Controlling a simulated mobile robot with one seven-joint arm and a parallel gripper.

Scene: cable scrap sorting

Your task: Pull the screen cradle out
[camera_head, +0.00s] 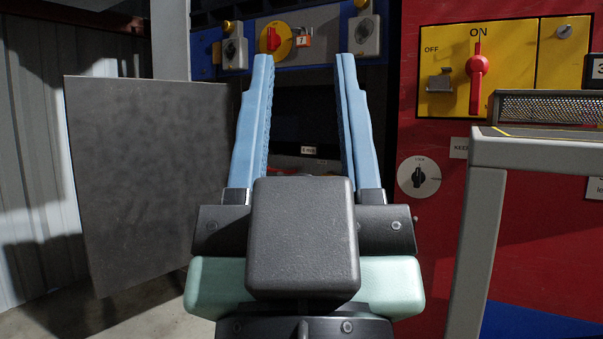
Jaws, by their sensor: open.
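My gripper (304,60) is open in the middle of the head view. Its two blue fingers point away from me, wide apart, with nothing between their tips. Beyond and between the fingers is a dark opening in the machine. A small white label (308,150), seemingly reading "6 mm", shows inside it, with a bit of red below. This may be the front of the screen cradle, but its outline and any handle are too dark or hidden behind my gripper to tell. I cannot tell the distance from the fingers to it.
A grey door-like panel (150,180) stands at the left. A red rotary switch (274,39) with a tag is above the opening. On the red cabinet (425,240) are a yellow switch plate (437,45) and a small dial (419,177). A grey frame (485,190) stands at right.

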